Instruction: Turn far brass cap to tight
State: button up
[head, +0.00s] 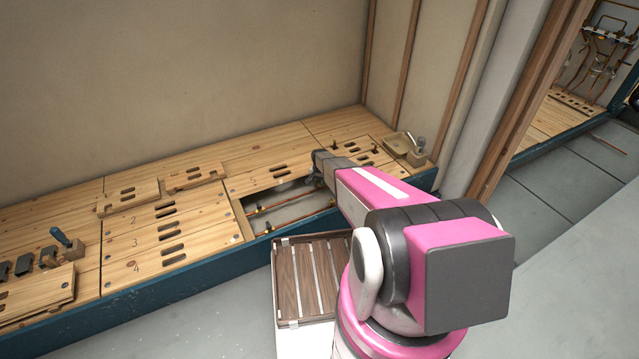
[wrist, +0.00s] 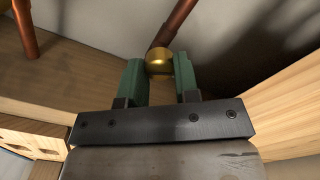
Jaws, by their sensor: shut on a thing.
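In the wrist view a round brass cap (wrist: 159,64) sits at the end of a copper pipe that runs up out of frame. My gripper (wrist: 159,72) has its two green fingers on either side of the cap and is shut on it. In the head view my gripper (head: 322,170) reaches into the open section of the wooden deck. The cap is hidden there behind my arm. Whether the cap is tight cannot be told.
Copper pipes with brass fittings (head: 262,210) lie in the open floor bay. Another copper pipe (wrist: 25,28) stands left in the wrist view. Wooden edges flank the gripper. A slatted tray (head: 303,279) stands in front, and a beige box (head: 403,146) is on the deck's right.

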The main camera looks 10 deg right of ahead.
jog(key=m, duration=0.4)
jog(key=shift+m, duration=0.3)
dwell(0.3)
jog(key=o, duration=0.9)
jog(key=shift+o, duration=0.2)
jog(key=shift+r, duration=0.1)
notch_tip(320, 180, up, 11)
